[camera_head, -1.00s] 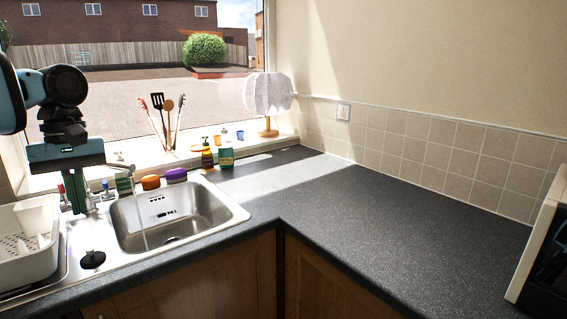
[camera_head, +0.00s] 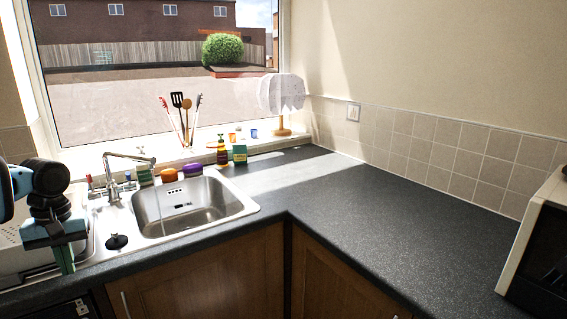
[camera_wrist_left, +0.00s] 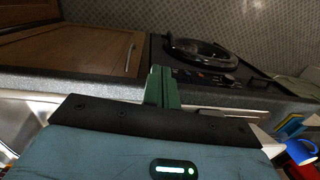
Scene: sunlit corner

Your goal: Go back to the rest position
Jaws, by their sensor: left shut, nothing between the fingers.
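My right gripper is not in view.
A sink (camera_head: 190,206) with a tap (camera_head: 128,158) stands right of my left gripper. Sponges, bottles and a lamp (camera_head: 281,95) stand by the window. The right worktop (camera_head: 400,220) is clear up to a microwave-like box (camera_head: 541,235).

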